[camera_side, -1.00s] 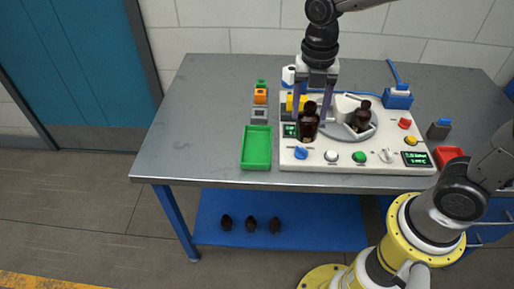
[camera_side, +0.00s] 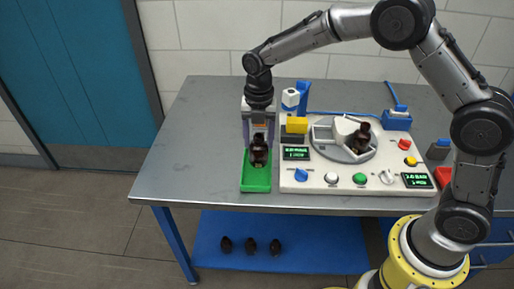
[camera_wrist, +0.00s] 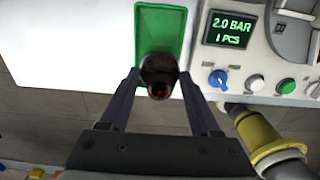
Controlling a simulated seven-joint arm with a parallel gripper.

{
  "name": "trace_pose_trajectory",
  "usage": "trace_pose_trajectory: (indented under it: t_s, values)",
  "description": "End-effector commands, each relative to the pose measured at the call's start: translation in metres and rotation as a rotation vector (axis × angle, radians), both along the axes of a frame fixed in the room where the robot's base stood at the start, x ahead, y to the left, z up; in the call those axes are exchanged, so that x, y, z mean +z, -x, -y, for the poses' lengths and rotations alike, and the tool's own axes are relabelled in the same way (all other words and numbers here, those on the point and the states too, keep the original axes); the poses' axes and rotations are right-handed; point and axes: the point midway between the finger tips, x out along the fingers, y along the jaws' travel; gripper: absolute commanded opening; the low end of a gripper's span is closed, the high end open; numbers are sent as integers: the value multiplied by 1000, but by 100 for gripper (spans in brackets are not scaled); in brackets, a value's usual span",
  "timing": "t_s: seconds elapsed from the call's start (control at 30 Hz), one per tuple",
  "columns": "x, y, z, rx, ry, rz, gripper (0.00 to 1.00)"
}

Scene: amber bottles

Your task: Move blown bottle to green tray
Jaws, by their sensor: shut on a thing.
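A dark amber bottle (camera_side: 259,151) is upright between the fingers of my gripper (camera_side: 259,140), over the green tray (camera_side: 256,186). It also shows from above in the wrist view (camera_wrist: 159,76), with my gripper (camera_wrist: 159,78) shut on it and the green tray (camera_wrist: 150,22) beneath. I cannot tell whether the bottle's base touches the tray floor. A second amber bottle (camera_side: 361,137) stands on the round grey turntable of the white machine.
The white machine (camera_side: 320,187) with knobs, buttons and green displays stands right of the tray. A yellow block (camera_side: 297,125) and a white-and-blue post are close by at its back left. Several dark preforms (camera_side: 250,245) lie on the blue lower shelf. The table's left side is clear.

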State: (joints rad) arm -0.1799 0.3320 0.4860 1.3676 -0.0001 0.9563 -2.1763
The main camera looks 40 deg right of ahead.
Motion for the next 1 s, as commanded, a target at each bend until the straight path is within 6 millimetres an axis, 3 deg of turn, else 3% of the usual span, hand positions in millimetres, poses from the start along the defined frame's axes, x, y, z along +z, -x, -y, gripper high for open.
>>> trace_pose_trajectory:
  t_s: [0.37, 0.73, 0.77, 0.9, 1.0]
  values:
    - [-37, -6, -1, 0, 0, 0, 4]
    - [-40, -6, -1, 0, -1, 1, 4]
    - [-41, -6, -1, 0, 0, 0, 65]
    - [-41, -6, -1, 0, 0, 0, 90]
    - [-41, -6, -1, 0, 0, 0, 93]
